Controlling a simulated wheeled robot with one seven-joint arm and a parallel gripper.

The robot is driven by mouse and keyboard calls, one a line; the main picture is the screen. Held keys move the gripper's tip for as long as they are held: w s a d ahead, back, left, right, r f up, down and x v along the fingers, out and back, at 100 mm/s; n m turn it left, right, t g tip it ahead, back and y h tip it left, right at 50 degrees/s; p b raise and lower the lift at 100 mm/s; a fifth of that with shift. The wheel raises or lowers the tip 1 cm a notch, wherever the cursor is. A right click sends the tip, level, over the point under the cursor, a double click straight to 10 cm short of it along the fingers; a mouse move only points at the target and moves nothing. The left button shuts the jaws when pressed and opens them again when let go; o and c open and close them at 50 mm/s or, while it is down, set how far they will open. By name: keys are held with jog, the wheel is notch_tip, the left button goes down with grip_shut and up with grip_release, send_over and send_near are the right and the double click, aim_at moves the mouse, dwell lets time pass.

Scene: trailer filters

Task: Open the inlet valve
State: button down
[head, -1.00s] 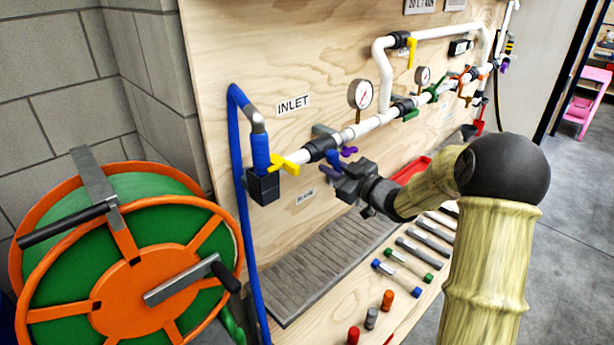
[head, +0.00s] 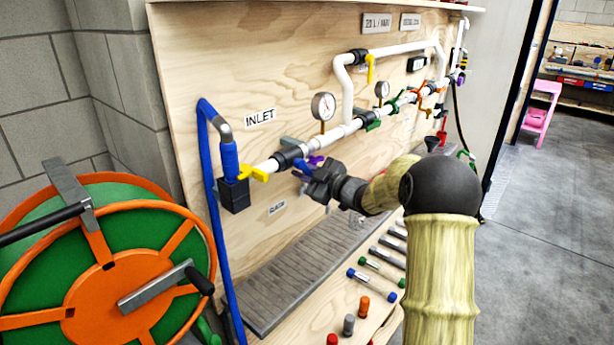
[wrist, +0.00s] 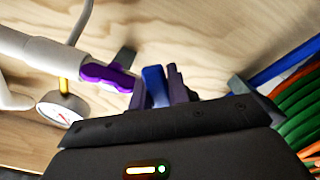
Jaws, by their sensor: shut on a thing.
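The INLET sign (head: 260,117) is on the wooden board above the left end of the white pipe. Below it, a black valve body (head: 289,158) sits on the pipe. A blue lever (head: 303,167) stands out near this body, and it also shows in the wrist view (wrist: 155,86). My gripper (head: 312,178) is shut on the blue lever, with a dark finger on each side of it in the wrist view (wrist: 156,92). The lever's root is hidden there. A purple handle (wrist: 109,77) lies just left of my fingers. A yellow handle (head: 258,174) is beside the black inlet block (head: 234,195).
A green and orange hose reel (head: 105,285) stands at the left. A blue hose (head: 217,245) runs down from the inlet. A gauge (head: 323,106) stands above the pipe. Loose fittings (head: 348,325) lie on the bench below.

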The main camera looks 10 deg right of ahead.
jog(key=shift+d, duration=0.25)
jog(key=c, duration=1.3)
grip_release()
jog(key=shift+a, duration=0.15)
jog(key=shift+c, duration=0.2)
jog(key=shift+r, duration=0.15)
